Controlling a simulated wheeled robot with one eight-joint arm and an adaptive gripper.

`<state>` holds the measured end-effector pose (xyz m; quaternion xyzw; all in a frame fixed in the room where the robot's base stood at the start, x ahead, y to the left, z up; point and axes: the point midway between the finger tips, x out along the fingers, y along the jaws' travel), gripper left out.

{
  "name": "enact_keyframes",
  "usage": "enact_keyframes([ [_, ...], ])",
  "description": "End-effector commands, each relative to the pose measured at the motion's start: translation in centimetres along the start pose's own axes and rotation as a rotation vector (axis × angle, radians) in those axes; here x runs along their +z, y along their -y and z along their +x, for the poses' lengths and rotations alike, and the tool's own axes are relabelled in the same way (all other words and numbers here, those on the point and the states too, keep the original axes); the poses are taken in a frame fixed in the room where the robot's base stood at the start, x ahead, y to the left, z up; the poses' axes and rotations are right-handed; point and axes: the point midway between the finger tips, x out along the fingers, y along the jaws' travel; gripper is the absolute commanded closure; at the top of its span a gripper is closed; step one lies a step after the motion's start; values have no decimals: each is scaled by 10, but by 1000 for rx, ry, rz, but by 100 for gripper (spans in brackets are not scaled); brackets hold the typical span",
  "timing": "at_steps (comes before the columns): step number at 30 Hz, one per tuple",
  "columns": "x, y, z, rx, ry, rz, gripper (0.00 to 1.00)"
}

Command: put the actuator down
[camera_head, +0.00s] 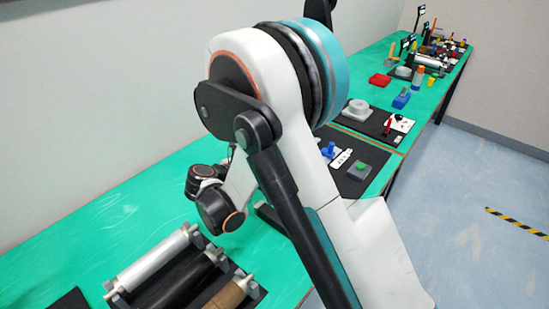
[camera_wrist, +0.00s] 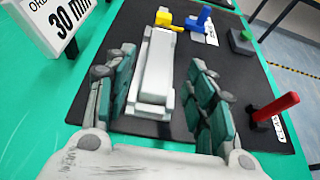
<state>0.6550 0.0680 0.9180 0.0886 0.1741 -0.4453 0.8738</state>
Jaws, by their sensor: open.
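A pale grey-white oblong block, which I take for the actuator (camera_wrist: 157,72), lies lengthwise on a black mat (camera_wrist: 243,82) in the wrist view. My gripper (camera_wrist: 162,62) is open, with one green-and-grey finger on each side of the block. A gap shows between the block and each finger. The ends of the fingers partly hide the mat around it. In the head view my own arm hides the block, and the gripper cannot be made out there.
A yellow piece (camera_wrist: 166,20) and a blue part (camera_wrist: 199,20) stand beyond the block. A "30 min" sign (camera_wrist: 62,22) stands left. Rollers (camera_head: 160,258) lie on the green table in front.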

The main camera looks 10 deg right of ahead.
Motion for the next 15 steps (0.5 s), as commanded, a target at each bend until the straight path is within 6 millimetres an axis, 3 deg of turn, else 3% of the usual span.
enact_keyframes([
  [6, 0, 0, -26, 1, 0, -1, 50],
  [15, 0, 0, -30, 0, 0, 0, 50],
])
